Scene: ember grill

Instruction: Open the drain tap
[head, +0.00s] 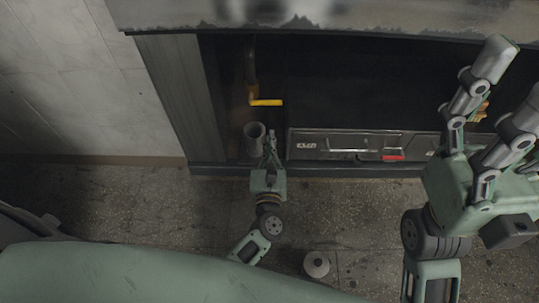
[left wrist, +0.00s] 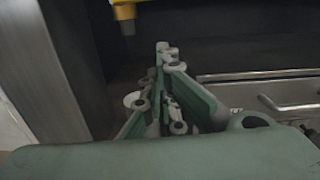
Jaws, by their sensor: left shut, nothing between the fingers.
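The drain tap has a yellow lever (head: 266,102) on a dark pipe (head: 251,68) inside the open cabinet, and the lever lies sideways, pointing right. In the left wrist view the yellow lever (left wrist: 124,10) shows at the top edge, partly cut off. A grey cylinder with an open top (head: 254,134) stands below the lever. My left gripper (head: 270,134) is shut and empty, just right of the cylinder and below the lever in the picture, apart from the lever. My left fingertips (left wrist: 164,48) meet in the wrist view. My right gripper (head: 515,80) is open at the far right.
A dark drawer front (head: 340,142) with a handle and a red mark is close right of my left gripper. The cabinet's grey side panel (head: 180,90) bounds the left. A small pale round object (head: 316,264) is on the speckled floor (head: 130,205).

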